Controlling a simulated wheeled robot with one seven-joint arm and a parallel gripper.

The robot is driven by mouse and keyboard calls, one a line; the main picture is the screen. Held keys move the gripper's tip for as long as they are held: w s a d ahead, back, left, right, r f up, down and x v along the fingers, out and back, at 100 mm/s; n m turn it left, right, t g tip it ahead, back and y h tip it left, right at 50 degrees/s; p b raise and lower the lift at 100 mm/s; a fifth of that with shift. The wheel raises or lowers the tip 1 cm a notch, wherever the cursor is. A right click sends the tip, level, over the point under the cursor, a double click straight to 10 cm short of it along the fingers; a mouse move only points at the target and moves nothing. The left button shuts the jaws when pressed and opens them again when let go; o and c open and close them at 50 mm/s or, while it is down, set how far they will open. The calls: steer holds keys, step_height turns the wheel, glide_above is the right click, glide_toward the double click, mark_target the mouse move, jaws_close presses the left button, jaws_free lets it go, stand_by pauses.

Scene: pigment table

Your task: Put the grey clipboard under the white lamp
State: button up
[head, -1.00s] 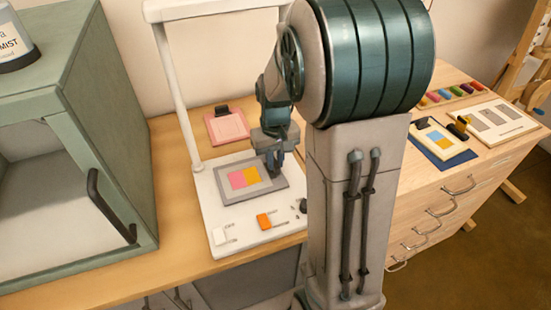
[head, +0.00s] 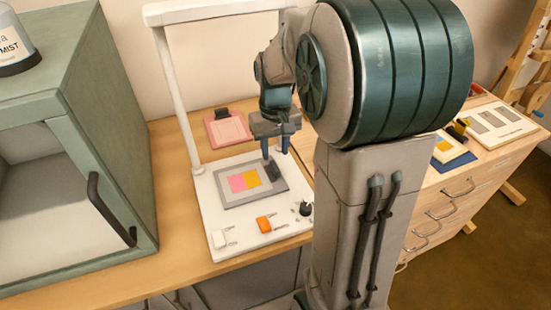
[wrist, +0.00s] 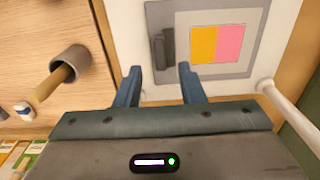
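The grey clipboard (head: 240,199), with a pink and a yellow swatch and a dark clip at its right end, lies flat on the white base of the white lamp (head: 207,203), below its overhead bar. My gripper (head: 275,154) is open and empty just above the clip. In the wrist view my gripper (wrist: 161,85) has its fingers spread wide, with nothing between them. The clipboard (wrist: 180,14) and its clip show beyond the fingertips, and the lamp's white post (wrist: 287,106) is at the right.
A pink clipboard (head: 228,130) lies behind the lamp base. A green cabinet (head: 125,130) stands left. On the right, a drawer unit (head: 432,207) bears a blue clipboard (head: 455,163), partly hidden by my arm. A cup with a brush (wrist: 70,70) stands left in the wrist view.

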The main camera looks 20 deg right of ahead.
step_height(320, 180, up, 6)
steer(key=r, duration=0.1)
steer(key=s+a+f+t, duration=0.1)
steer(key=s+a, duration=0.1)
steer(key=s, duration=0.5)
steer(key=s+a+f+t, duration=0.2)
steer(key=s+a, duration=0.1)
steer(key=s, duration=0.5)
steer(key=shift+f, duration=0.3)
